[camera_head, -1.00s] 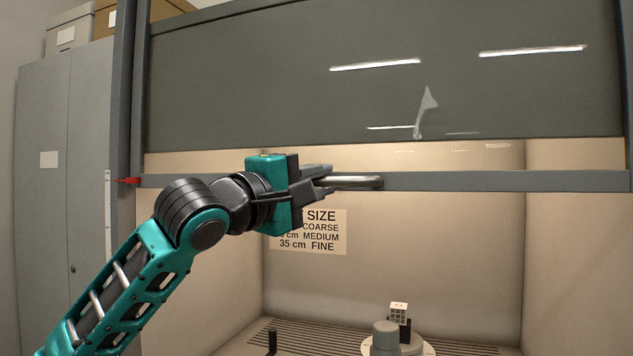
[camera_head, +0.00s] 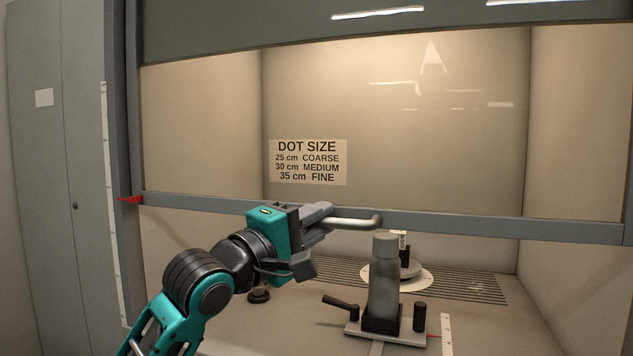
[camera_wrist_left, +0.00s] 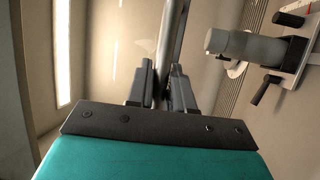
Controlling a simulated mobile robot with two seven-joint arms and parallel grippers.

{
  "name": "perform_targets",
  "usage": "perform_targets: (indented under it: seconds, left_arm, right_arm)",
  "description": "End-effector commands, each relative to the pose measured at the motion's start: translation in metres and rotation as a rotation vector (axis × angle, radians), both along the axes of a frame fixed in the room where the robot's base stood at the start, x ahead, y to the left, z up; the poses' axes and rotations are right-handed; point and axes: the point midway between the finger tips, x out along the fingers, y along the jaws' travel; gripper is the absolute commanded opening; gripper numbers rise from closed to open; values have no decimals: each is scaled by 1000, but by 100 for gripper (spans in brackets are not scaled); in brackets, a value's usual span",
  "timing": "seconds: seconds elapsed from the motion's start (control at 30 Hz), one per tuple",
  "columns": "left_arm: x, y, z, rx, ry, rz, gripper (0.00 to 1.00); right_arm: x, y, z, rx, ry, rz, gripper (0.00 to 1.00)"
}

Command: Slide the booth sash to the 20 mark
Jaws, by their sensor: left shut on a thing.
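The booth sash's grey bottom rail (camera_head: 460,222) crosses the booth opening, with clear glass above it. A metal handle (camera_head: 362,222) sticks out from the rail. My left gripper (camera_head: 322,216) is shut on this handle; in the left wrist view the handle (camera_wrist_left: 176,42) runs between the two fingers (camera_wrist_left: 162,88). A red pointer (camera_head: 130,199) sits at the rail's left end, beside a pale vertical scale (camera_head: 112,235) on the left post. The pointer is a little above the scale's middle. The scale's marks are too small to read. My right gripper is not in view.
A dot-size sign (camera_head: 307,162) is on the booth's back wall. Inside, below the rail, a grey cylinder (camera_head: 384,285) stands on a fixture with a lever, in front of a round white plate (camera_head: 420,277). A grey cabinet (camera_head: 50,160) stands at the left.

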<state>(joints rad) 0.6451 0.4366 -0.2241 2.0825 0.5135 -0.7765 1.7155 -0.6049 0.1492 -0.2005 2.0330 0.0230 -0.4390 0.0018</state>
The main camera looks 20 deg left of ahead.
Motion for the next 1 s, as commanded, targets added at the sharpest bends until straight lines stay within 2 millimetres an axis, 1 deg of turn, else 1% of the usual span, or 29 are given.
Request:
perform_targets:
  seconds: [0.03,0.1,0.2,0.33,0.5,0.87,0.9,1.0]
  left_arm:
    - [0,-1,-20,-4,8,-2,0]
    - [0,-1,-35,-2,8,-1,0]
    - [0,0,-53,-2,5,-1,0]
    - [0,0,-69,0,4,-1,0]
    - [0,-1,-78,0,1,-1,0]
    - [0,-1,-79,0,1,-2,0]
    - [0,-1,-79,0,1,-2,22]
    - [0,-1,-79,0,0,-2,32]
  right_arm:
    - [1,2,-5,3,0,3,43]
    - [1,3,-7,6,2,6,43]
    - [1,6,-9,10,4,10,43]
    - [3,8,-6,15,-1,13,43]
    - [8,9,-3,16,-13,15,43]
    - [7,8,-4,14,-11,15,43]
    - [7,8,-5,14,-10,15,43]
    - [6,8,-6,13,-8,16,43]
